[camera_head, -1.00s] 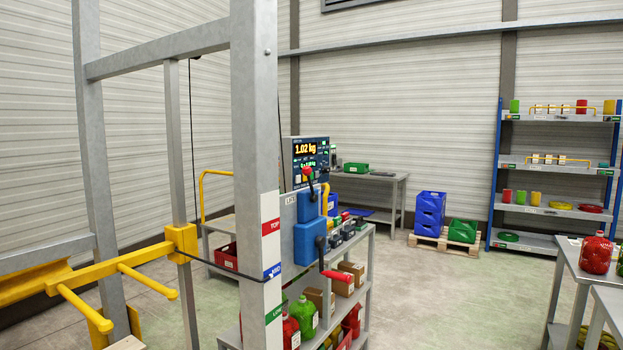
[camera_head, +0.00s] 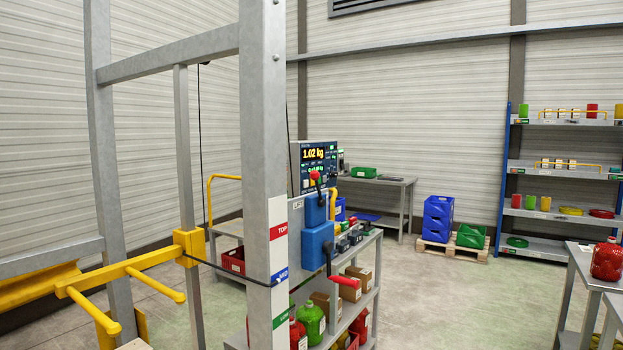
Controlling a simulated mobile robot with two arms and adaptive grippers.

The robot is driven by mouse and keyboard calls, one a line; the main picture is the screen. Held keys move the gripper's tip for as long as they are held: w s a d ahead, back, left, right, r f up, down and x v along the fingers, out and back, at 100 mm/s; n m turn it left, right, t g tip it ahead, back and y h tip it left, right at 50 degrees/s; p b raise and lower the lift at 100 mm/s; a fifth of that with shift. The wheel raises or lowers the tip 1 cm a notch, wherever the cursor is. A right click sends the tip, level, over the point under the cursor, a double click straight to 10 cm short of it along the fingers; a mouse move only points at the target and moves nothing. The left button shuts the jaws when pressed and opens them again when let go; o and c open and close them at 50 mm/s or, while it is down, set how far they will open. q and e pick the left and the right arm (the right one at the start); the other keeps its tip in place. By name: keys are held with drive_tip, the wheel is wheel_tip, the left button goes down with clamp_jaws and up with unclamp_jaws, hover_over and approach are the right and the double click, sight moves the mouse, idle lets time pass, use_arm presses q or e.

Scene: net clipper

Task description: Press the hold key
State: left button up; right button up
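The scale display (camera_head: 319,167) stands on the grey cart behind the steel post, its screen reading 1.02 kg. Small keys show on its panel beneath and beside the digits, but their labels are too small to read, so I cannot tell which one is the hold key. A red knob (camera_head: 315,175) on a lever stands in front of the panel and covers part of it. Neither of my grippers is in view.
A grey steel frame with a thick post (camera_head: 264,120) and yellow prongs (camera_head: 150,285) fills the left. A blue lever box (camera_head: 317,246) is by the post. Blue crates (camera_head: 437,218) sit on a pallet. Shelves (camera_head: 560,212) stand at right. The middle floor is clear.

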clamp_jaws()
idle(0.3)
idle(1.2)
